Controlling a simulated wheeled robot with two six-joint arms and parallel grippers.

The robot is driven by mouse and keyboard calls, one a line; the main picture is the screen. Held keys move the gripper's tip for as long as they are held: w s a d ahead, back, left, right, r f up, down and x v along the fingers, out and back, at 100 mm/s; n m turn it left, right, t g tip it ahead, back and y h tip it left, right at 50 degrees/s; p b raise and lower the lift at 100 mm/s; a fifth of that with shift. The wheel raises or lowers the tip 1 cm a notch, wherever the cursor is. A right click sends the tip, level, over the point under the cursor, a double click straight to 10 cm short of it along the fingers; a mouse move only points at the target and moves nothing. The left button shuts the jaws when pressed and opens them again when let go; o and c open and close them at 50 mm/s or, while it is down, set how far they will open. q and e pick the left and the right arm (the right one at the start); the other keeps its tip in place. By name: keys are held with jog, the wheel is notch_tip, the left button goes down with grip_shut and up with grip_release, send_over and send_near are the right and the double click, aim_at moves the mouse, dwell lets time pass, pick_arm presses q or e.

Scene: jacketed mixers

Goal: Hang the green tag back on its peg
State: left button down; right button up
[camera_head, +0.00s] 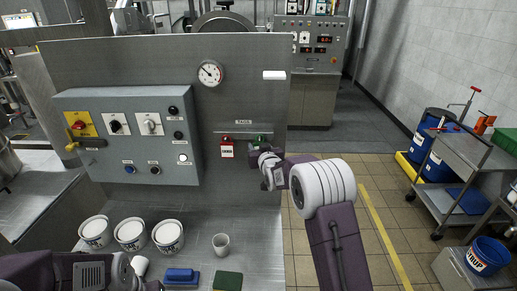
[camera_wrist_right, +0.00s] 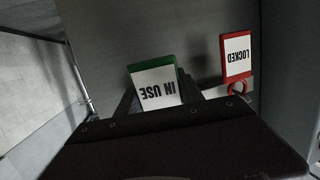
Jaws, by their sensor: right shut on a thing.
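The green tag (camera_head: 261,138) is at the right part of the tag rail (camera_head: 237,132) on the grey panel. In the right wrist view the green tag (camera_wrist_right: 158,86) shows a white face reading IN USE, upside down there. My right gripper (camera_head: 256,151) is shut on it; its fingers (camera_wrist_right: 160,98) flank the tag. The gripper hides the tag's upper end and any peg behind it, so I cannot tell whether it touches a peg. A red LOCKED tag (camera_head: 227,150) hangs left of it; its red loop (camera_wrist_right: 238,87) shows in the wrist view. My left gripper's fingertips cannot be made out.
A control box (camera_head: 130,137) with knobs and buttons projects from the panel at left. A gauge (camera_head: 210,73) is above. White tubs (camera_head: 131,234), a cup (camera_head: 221,244), a blue brush (camera_head: 181,277) and a green pad (camera_head: 227,281) stand or lie on the bench below.

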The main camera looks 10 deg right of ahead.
jog(key=shift+s+f, duration=0.1)
jog(key=shift+f, duration=0.3)
jog(key=o, duration=1.1)
jog(key=shift+o, duration=1.4)
jog(key=shift+a, duration=0.15)
